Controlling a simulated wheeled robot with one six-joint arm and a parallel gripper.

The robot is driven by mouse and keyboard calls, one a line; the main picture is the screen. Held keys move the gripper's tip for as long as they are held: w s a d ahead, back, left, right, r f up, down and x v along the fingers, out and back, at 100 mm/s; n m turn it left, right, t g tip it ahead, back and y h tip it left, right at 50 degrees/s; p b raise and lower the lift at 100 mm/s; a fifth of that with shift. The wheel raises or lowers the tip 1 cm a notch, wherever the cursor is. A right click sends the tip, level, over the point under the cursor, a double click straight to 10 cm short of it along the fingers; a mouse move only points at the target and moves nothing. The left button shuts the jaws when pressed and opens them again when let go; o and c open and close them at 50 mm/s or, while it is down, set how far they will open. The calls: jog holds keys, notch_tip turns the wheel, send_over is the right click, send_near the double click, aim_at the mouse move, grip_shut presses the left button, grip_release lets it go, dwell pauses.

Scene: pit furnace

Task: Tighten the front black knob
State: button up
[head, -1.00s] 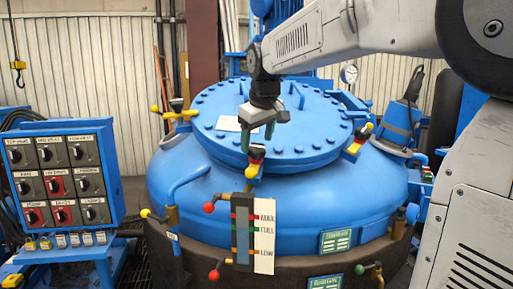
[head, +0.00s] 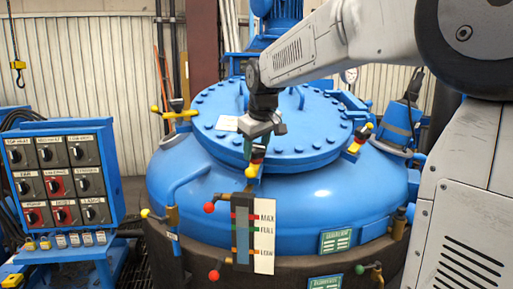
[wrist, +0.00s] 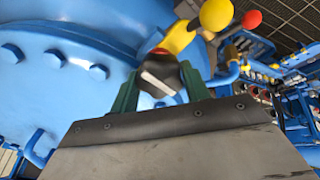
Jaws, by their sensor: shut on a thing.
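The front black knob (wrist: 160,75), with a white bar across its face, sits on a yellow and red fitting at the front rim of the blue furnace lid. It also shows as a small dark part under my gripper in the head view (head: 259,150). My gripper (head: 254,150) reaches down over it. In the wrist view my green fingers (wrist: 161,92) stand one on each side of the knob, shut on it. Part of the knob's sides is hidden by the fingers.
A yellow ball lever (wrist: 216,14) and a red ball (wrist: 252,19) stand close beyond the knob. A level gauge (head: 254,230) hangs below; a switch panel (head: 60,175) stands at left.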

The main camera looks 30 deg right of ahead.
jog(key=shift+m, duration=0.3)
jog(key=m, duration=0.3)
jog(key=shift+m, duration=0.4)
jog(key=m, duration=0.4)
jog(key=shift+m+h, duration=0.3)
jog(key=m, duration=0.4)
jog(key=shift+m, duration=0.3)
jog(key=m, duration=0.4)
jog(key=shift+d+g, duration=0.1)
jog(key=shift+g, duration=0.2)
jog(key=shift+m, duration=0.3)
jog(key=o, duration=1)
jog(key=shift+s, duration=0.1)
